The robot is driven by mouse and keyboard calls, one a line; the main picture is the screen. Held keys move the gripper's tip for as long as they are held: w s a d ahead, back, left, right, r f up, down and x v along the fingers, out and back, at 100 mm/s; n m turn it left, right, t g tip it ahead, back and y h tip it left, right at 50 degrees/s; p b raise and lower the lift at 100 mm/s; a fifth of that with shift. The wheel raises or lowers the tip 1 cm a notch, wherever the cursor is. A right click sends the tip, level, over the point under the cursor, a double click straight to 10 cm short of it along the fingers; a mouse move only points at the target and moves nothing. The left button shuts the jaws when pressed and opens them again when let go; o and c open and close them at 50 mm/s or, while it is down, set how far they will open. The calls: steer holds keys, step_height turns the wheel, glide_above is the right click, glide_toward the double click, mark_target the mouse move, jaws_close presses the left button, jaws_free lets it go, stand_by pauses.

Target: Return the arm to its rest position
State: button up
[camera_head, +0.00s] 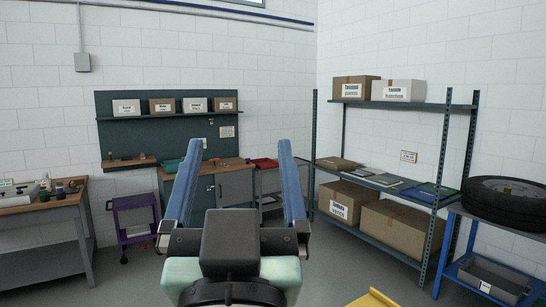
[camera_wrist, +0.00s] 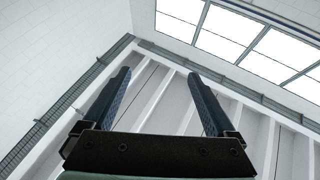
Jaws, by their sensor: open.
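My gripper (camera_head: 238,160) is raised in front of the head camera, with its two blue fingers spread wide apart and nothing between them. In the wrist view my gripper (camera_wrist: 160,88) is also open and empty. The wrist camera looks up at the ceiling beams and a row of bright window panes (camera_wrist: 240,40). My gripper touches nothing in either view. It hides part of the workbench (camera_head: 235,183) behind it.
A shelf rack (camera_head: 445,165) with boxes stands at the right, beside a blue stand (camera_head: 450,255) bearing tyres (camera_head: 505,199). A purple cart (camera_head: 134,225) and a wooden-topped table (camera_head: 45,204) are at the left. A yellow object (camera_head: 373,299) shows at the bottom edge. Grey floor lies between.

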steer(key=s+d+r+t+h, duration=0.1)
steer(key=s+d+r+t, duration=0.2)
steer(key=s+r, duration=0.3)
steer(key=shift+d+r+m+t+h, duration=0.3)
steer(key=shift+r, duration=0.5)
